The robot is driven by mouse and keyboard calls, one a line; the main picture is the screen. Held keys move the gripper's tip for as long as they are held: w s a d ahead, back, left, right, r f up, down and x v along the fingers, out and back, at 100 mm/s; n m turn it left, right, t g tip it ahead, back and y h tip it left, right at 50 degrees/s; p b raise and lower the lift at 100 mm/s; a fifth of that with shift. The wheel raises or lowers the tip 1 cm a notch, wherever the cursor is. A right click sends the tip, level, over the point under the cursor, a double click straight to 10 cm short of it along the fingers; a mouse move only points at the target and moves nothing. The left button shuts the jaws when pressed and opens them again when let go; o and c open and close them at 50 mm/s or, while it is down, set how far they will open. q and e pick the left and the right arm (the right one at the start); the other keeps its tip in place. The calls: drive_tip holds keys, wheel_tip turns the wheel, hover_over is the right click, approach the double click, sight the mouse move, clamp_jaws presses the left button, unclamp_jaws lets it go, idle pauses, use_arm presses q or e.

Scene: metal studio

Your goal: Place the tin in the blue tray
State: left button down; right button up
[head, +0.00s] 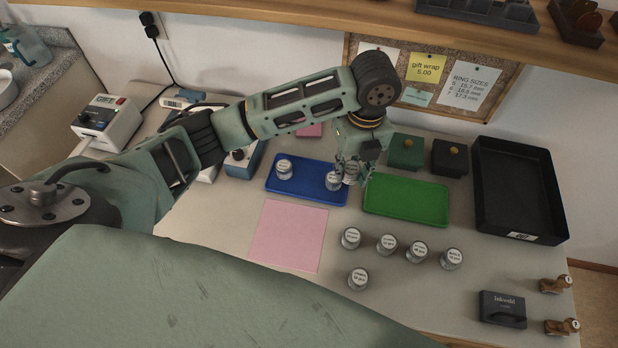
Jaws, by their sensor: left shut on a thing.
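The blue tray (308,190) lies on the bench in the middle of the head view. One small round tin (284,169) with a pale label stands in its left part, and another tin (333,181) is at its right end. My left gripper (353,176) points down at the tray's right edge, beside the second tin. It is shut on a tin (350,171), which the fingers partly hide; whether this tin touches the tray I cannot tell. My right gripper is out of view.
A green tray (405,200) lies right of the blue one. Several labelled tins (386,243) stand in front, beside a pink sheet (289,236). A black tray (518,192), two small boxes (406,151) and an ink pad (502,309) are farther right.

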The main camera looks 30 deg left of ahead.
use_arm(q)
drive_tip(key=shift+f+m, duration=0.2)
drive_tip(key=shift+m, duration=0.1)
drive_tip(key=shift+w+a+f, duration=0.1)
drive_tip(key=shift+a+f, duration=0.05)
drive_tip(key=shift+a, duration=0.15)
drive_tip(key=p, duration=0.3)
hover_over(307, 179)
drive_tip(key=f, duration=0.6)
drive_tip(key=shift+d+f, duration=0.2)
drive_tip(key=shift+a+f, duration=0.1)
drive_tip(key=shift+f, duration=0.1)
wheel_tip(307, 179, down, 3)
drive_tip(key=shift+f, duration=0.45)
drive_tip(key=shift+f, duration=0.15)
drive_tip(key=c, duration=1.7)
unclamp_jaws()
